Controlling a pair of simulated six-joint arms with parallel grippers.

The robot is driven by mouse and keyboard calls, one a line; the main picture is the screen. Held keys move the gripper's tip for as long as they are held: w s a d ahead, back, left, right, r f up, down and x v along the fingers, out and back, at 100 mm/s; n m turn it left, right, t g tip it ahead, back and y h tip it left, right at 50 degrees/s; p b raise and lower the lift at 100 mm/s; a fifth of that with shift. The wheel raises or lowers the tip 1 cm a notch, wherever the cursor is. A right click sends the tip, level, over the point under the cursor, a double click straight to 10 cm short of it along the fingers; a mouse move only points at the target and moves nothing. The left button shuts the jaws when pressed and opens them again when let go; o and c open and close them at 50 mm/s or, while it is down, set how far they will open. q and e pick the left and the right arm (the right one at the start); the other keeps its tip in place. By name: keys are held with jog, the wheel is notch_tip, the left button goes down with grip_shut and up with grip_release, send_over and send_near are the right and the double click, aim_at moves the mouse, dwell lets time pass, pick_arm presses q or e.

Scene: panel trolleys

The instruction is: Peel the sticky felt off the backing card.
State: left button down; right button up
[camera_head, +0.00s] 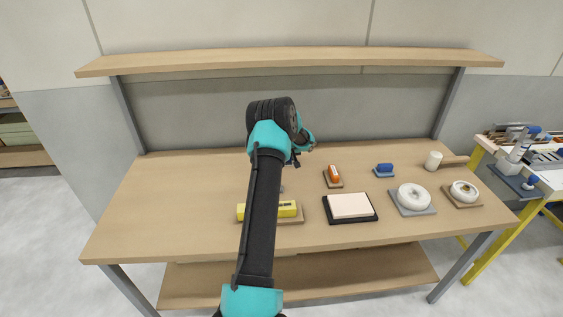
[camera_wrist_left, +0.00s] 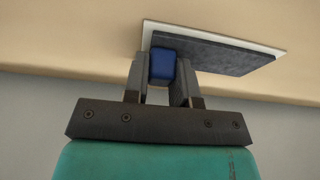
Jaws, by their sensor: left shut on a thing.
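In the left wrist view a dark grey felt slab (camera_wrist_left: 212,54) lies flat on a white backing card (camera_wrist_left: 268,47), whose pale rim shows around it. My left gripper (camera_wrist_left: 161,82) is at one end of the card, shut on a small blue block (camera_wrist_left: 162,66) at the felt's near edge. I cannot tell whether the block is joined to the felt or the card. No lifted felt edge shows. In the head view my own arm hides most of the felt, card and left gripper. My right gripper is in neither view.
The wooden table (camera_head: 160,200) holds a yellow tool (camera_head: 287,209), a black tray (camera_head: 370,215) with a pale pad, an orange item (camera_head: 333,174), a blue item (camera_head: 384,169), white rings (camera_head: 413,197) and a white cup (camera_head: 433,160). A shelf (camera_head: 290,60) spans above. The table's left side is clear.

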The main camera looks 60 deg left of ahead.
pick_arm(q)
jog(key=shift+d+f, duration=0.2)
jog(key=shift+d, duration=0.05)
jog(key=shift+a+r, duration=0.15)
jog(key=shift+r, duration=0.7)
jog(key=shift+r, duration=0.1)
notch_tip(320, 180, up, 7)
jog(key=s, duration=0.2)
jog(key=shift+a, duration=0.45)
dwell(0.4)
jog(key=shift+r, duration=0.1)
jog(key=shift+r, duration=2.95)
